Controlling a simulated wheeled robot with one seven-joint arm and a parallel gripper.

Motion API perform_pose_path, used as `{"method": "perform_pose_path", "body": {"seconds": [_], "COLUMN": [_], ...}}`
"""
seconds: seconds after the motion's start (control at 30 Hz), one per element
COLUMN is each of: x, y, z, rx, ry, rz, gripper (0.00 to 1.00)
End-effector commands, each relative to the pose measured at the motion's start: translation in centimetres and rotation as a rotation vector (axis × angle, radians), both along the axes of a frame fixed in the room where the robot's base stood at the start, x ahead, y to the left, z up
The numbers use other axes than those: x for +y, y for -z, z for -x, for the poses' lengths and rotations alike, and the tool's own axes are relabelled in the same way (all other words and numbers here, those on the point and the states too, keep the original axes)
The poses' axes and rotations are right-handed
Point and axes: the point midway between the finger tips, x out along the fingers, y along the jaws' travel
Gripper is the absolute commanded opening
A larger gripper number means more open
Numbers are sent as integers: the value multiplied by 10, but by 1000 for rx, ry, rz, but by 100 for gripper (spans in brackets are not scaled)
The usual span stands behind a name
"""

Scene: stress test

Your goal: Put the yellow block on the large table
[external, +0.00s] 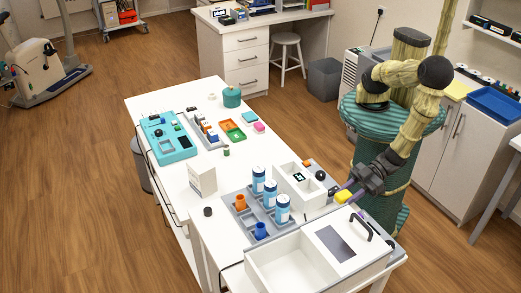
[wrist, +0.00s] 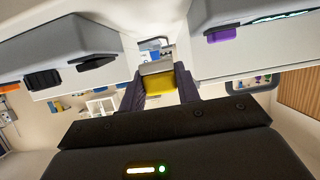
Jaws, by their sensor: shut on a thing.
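The yellow block (external: 343,197) is held between the dark purple fingers of my gripper (external: 347,196), raised by the right side of the white work table (external: 240,168). The block (wrist: 158,83) also shows between the fingers in the wrist view, and my gripper (wrist: 157,90) is shut on it. In the external view the block is in front of the white divided bin and beside the lidded white box. I cannot tell its exact height above these things.
A grey tray (external: 241,223) with several blue-and-white bottles, a white divided bin (external: 290,187) and a white box with a black-handled lid (external: 316,228) crowd the near end. A teal tray (external: 183,154) lies farther back. Bare tabletop shows between the teal and grey trays.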

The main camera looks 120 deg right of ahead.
Motion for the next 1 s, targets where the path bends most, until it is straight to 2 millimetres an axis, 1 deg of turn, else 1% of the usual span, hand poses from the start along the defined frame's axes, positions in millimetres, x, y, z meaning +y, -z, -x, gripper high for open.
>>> {"method": "perform_pose_path", "body": {"seconds": [0.1, 0.4, 0.47, 0.73, 0.83, 1.0], "x": [0, 0, 0, 0, 0, 0], "y": [4, 6, 10, 40, 46, 46], "z": [0, 0, 0, 0, 0, 0], "rx": [-1, 0, 1, 0, 0, 0], "ry": [0, 0, 0, 0, -1, 0], "rz": [-2, -1, 0, 1, 0, -2], "gripper": [10, 10, 10, 10, 10, 10]}}
